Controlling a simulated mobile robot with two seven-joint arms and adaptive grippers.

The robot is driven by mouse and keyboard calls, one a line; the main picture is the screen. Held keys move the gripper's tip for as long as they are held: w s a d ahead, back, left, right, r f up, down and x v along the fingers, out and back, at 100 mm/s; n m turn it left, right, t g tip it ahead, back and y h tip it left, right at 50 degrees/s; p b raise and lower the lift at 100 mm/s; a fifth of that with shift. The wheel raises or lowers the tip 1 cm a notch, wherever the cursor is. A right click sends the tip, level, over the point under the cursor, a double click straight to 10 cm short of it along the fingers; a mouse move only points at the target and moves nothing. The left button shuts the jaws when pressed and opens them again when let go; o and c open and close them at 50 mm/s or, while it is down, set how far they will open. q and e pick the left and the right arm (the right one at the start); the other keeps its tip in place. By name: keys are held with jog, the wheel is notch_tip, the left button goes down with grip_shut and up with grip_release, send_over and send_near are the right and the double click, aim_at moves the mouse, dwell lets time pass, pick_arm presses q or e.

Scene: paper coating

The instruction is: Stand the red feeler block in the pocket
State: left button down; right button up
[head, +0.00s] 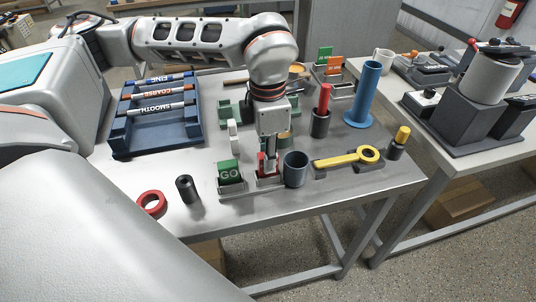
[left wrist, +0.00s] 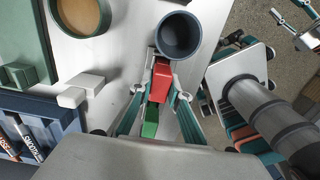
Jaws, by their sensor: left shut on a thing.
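The red feeler block (left wrist: 153,82) is between the fingers of my left gripper (left wrist: 152,92), which is shut on it. In the head view my left gripper (head: 267,158) points down, with the red block (head: 262,164) low over the pocket (head: 270,181) of a small grey tray. I cannot tell whether the block touches the pocket floor. The green GO block (head: 229,172) stands in the tray's neighbouring place; its green also shows in the left wrist view (left wrist: 150,125). What looks like my right gripper (left wrist: 300,28) shows partly at the wrist view's upper right.
A dark grey cup (head: 295,169) stands close right of the gripper. A yellow wrench-like tool (head: 347,159) lies in a holder beyond it. A red ring (head: 151,203) and a black cylinder (head: 188,189) stand front left. A blue rack (head: 157,139) is behind them.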

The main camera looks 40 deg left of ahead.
pick_arm(q)
jog(key=shift+f, duration=0.35)
pick_arm(e)
jog(key=shift+s+f, duration=0.1)
jog(key=shift+f, duration=0.1)
pick_arm(q)
jog(key=c, duration=1.8)
grip_release()
jog(key=shift+r, duration=0.1)
pick_arm(e)
jog(key=shift+d+f, duration=0.1)
pick_arm(q)
notch_tip(320, 180, up, 12)
jog(key=shift+f, duration=0.1)
